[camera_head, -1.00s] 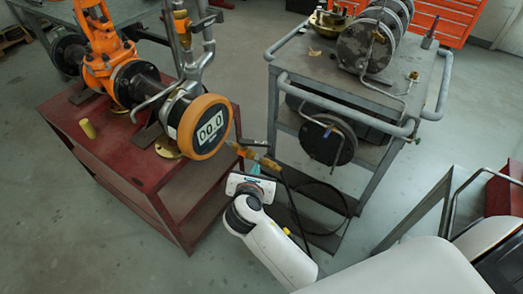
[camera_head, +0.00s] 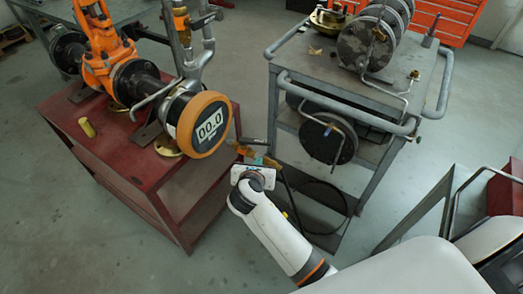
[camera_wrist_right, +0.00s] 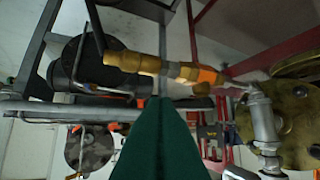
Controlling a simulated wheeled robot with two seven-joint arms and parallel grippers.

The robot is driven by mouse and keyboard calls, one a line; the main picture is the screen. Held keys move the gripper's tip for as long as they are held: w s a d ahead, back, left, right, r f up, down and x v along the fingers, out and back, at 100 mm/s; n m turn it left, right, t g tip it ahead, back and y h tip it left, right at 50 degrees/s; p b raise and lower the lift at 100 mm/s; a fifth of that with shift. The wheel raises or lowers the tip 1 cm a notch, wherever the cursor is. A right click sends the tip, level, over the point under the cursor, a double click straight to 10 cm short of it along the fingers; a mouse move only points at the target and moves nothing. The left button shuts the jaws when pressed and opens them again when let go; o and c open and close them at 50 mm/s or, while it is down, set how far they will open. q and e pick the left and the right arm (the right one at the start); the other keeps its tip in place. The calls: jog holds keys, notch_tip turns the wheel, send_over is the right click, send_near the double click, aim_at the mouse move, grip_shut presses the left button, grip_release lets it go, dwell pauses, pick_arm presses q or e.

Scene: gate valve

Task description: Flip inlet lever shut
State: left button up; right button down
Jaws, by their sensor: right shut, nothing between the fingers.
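A brass valve (camera_head: 243,150) sits on the line between the red bench and the grey cart. Its thin dark lever (camera_head: 254,141) shows just above it. In the right wrist view the brass body (camera_wrist_right: 150,64) runs across the picture, and a dark bar that looks like the lever (camera_wrist_right: 95,28) stands crosswise at its left end. My right gripper (camera_head: 266,161) is just below the brass valve in the head view and partly hides it. Its green fingers (camera_wrist_right: 158,100) are shut and empty, tips just below the brass body; contact cannot be told. My left gripper is not in view.
The grey cart (camera_head: 318,65) with tubular rails stands to the right. A black hose (camera_head: 345,200) hangs beside it. Floor shows between bench and cart.

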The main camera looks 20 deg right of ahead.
aim_at(255, 142)
jog(key=w+d, duration=0.1)
jog(key=w, duration=0.1)
jog(key=w+d+f, duration=0.1)
jog(key=w+d, duration=0.1)
jog(key=w, duration=0.1)
jog(key=shift+w+d+f, duration=0.25)
jog(key=shift+w+f, duration=0.05)
jog(key=shift+w, duration=0.05)
